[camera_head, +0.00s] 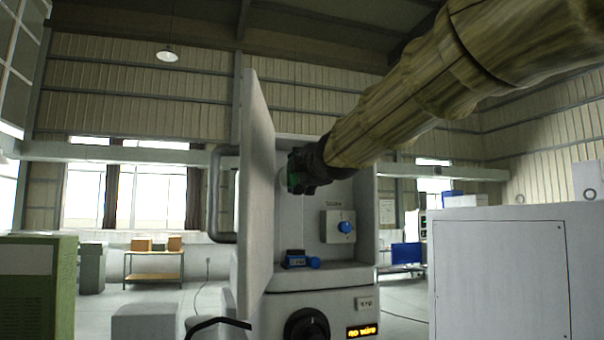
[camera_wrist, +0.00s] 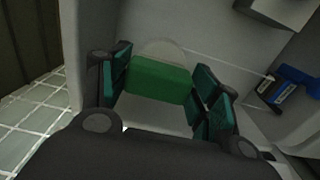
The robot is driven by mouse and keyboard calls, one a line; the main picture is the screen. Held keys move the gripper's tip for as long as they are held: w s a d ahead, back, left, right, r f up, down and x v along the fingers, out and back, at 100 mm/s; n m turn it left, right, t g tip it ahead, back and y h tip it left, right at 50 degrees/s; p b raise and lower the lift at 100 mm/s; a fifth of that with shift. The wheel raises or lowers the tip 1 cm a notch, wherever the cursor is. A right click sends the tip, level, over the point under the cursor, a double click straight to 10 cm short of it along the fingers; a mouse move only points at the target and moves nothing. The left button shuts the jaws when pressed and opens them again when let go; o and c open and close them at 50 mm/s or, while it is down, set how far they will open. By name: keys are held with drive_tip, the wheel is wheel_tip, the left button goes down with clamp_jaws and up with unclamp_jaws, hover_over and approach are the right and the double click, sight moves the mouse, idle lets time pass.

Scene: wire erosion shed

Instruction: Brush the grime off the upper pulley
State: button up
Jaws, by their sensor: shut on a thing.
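My gripper (camera_head: 312,172) reaches into an open white machine cabinet (camera_head: 366,200), high up near its open door. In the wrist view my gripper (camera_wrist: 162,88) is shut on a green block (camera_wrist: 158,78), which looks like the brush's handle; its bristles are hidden. A pale round disc (camera_wrist: 162,47), probably the upper pulley, shows just beyond the block. Whether brush and disc touch, I cannot tell. Grime on the disc cannot be made out.
The cabinet door (camera_head: 258,190) stands open close to the left of my gripper. A white cabinet (camera_head: 500,275) stands at right, a green one (camera_head: 40,290) at left.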

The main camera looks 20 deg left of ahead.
drive_tip(key=shift+w+d+p, duration=0.35)
drive_tip(key=shift+w+d, duration=0.2)
drive_tip(key=shift+d, duration=0.2)
drive_tip(key=shift+w+d+p, duration=0.35)
drive_tip(key=shift+w+d, duration=0.15)
drive_tip(key=shift+d, duration=0.25)
drive_tip(key=s+a, duration=0.1)
drive_tip(key=s+a+b, duration=0.1)
drive_tip(key=a, duration=0.1)
drive_tip(key=shift+s+a, duration=0.15)
drive_tip(key=shift+a, duration=0.05)
drive_tip(key=b+v, duration=0.1)
drive_tip(key=b, duration=0.1)
drive_tip(key=b+v, duration=0.2)
drive_tip(key=b, duration=0.1)
drive_tip(key=shift+s+d+f, duration=0.1)
drive_tip(key=shift+s+f, duration=0.1)
drive_tip(key=shift+f, duration=0.05)
drive_tip(key=shift+b, duration=0.55)
